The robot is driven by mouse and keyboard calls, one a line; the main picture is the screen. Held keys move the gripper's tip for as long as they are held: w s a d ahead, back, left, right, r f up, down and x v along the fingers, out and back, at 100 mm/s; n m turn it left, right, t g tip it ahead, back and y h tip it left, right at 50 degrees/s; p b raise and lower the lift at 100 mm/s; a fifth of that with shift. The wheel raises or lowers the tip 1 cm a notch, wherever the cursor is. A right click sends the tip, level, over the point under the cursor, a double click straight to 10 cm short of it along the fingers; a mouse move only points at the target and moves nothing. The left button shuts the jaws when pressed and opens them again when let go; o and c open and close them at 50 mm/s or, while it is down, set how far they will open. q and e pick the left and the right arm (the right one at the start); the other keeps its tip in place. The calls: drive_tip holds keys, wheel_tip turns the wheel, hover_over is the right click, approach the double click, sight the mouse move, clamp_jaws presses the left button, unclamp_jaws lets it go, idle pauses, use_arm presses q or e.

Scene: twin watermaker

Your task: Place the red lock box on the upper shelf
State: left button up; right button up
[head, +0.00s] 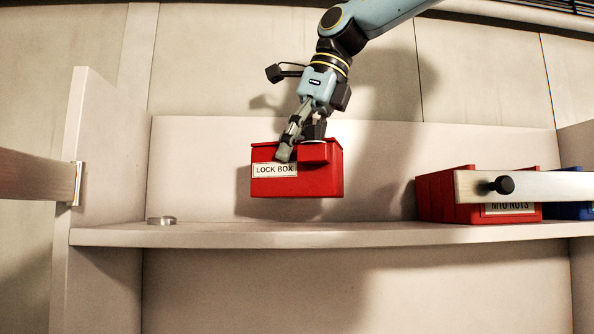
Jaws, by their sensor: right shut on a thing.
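The red lock box (318,183), with a white "LOCK BOX" label on its front, hangs upright in the air in front of the shelf's back panel. My right gripper (298,148) comes down from above and is shut on the top front part of the box. The fingers partly cover its upper edge. The upper shelf (300,236) is a pale board below the box, and a gap shows between the box's bottom and the board's front edge. My left gripper is not in view.
A red bin labelled "M10 NUTS" (436,199) and a blue bin (568,211) stand on the shelf at right, behind a bar with a black knob (503,185). A small round metal piece (161,220) lies at the shelf's left. The middle of the board is clear.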

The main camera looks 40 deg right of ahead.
sight(296, 178)
wheel_tip(296, 178, down, 3)
drive_tip(key=shift+s+b, duration=0.1)
drive_tip(key=shift+b, duration=1)
drive_tip(key=shift+f, duration=0.35)
drive_tip(key=shift+d+f, duration=0.1)
drive_tip(key=shift+f, duration=0.05)
drive_tip(key=o, duration=1.8)
drive_tip(key=shift+f, duration=0.15)
drive_tip(key=shift+c, duration=0.2)
